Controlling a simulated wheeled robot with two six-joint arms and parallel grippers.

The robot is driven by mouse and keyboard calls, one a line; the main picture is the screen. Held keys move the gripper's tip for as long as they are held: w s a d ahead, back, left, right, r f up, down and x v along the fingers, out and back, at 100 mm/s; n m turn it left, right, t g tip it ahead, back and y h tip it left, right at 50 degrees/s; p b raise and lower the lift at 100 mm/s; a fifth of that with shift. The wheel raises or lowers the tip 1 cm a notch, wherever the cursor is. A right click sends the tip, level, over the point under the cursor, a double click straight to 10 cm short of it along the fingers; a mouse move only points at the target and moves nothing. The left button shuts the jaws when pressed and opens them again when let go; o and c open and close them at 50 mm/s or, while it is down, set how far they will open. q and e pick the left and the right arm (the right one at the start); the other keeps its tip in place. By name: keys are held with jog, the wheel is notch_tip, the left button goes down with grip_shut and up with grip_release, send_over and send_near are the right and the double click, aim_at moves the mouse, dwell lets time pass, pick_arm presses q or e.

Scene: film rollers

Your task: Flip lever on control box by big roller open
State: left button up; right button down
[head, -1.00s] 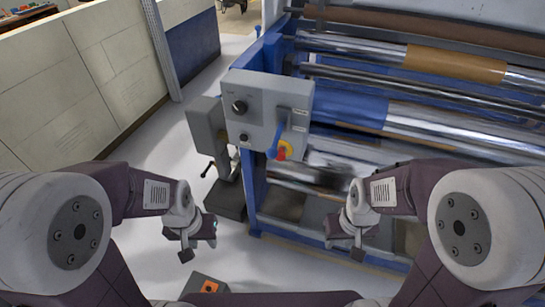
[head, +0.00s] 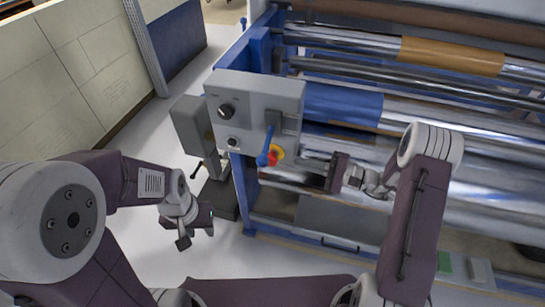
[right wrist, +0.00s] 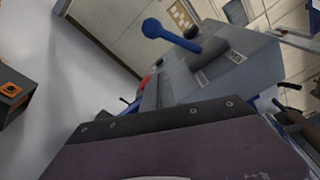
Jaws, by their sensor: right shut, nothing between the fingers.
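The grey control box (head: 255,105) stands at the near left end of the roller machine. Its blue lever (head: 267,146) hangs down the right part of its front face, with the knob at the lower end. In the right wrist view the blue lever (right wrist: 170,35) sticks out from the box (right wrist: 225,70). My right gripper (head: 313,168) is shut and empty, to the right of the lever and a little below it, apart from it. My left gripper (head: 195,238) hangs low left of the machine, empty; its jaw opening is unclear.
A red and yellow button (head: 275,155) sits right behind the lever's lower end. Black knobs (head: 226,112) are on the box's left part. Rollers (head: 450,130) fill the right side. A pale wall (head: 75,75) stands at the left, with clear floor before it.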

jog(key=shift+w+a, duration=0.15)
jog(key=a+p, duration=0.2)
jog(key=a, duration=0.1)
jog(key=a+p, duration=0.2)
jog(key=a, duration=0.1)
jog(key=a+r+p, duration=0.1)
jog(key=a+p, duration=0.1)
jog(key=a, duration=0.1)
jog(key=shift+w+a+r, duration=0.1)
jog(key=shift+w, duration=0.15)
jog(key=shift+w, duration=0.1)
notch_tip(320, 180, up, 9)
jog(key=m+g+p, duration=0.2)
jog(key=m+p, duration=0.3)
jog(key=m, duration=0.3)
send_over(266, 148)
jog(key=s+d, duration=0.1)
jog(key=s, duration=0.2)
jog(key=shift+w, duration=0.1)
